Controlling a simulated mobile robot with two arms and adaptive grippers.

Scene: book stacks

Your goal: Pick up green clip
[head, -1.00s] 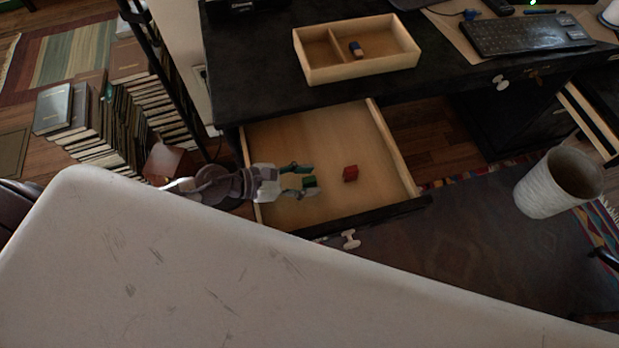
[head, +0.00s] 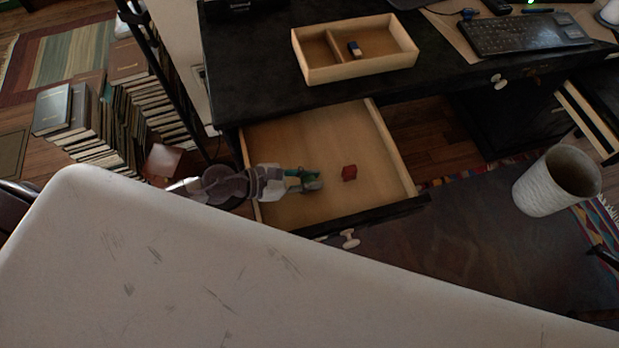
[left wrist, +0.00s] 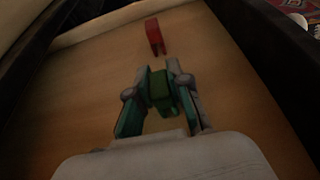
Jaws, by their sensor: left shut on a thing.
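The green clip (left wrist: 160,88) sits between the two fingers of my left gripper (left wrist: 157,80) in the left wrist view. The fingers are shut on it from both sides. In the head view my left gripper (head: 312,179) reaches into the open drawer (head: 285,138), and the clip is mostly hidden there by the fingers. Whether the clip still touches the drawer floor is hard to tell. My right gripper is not in view.
A divided wooden tray (head: 362,71) holding a small blue-and-white item (head: 354,49) stands on the black desk (head: 255,91). A white bin (head: 543,194) stands at right.

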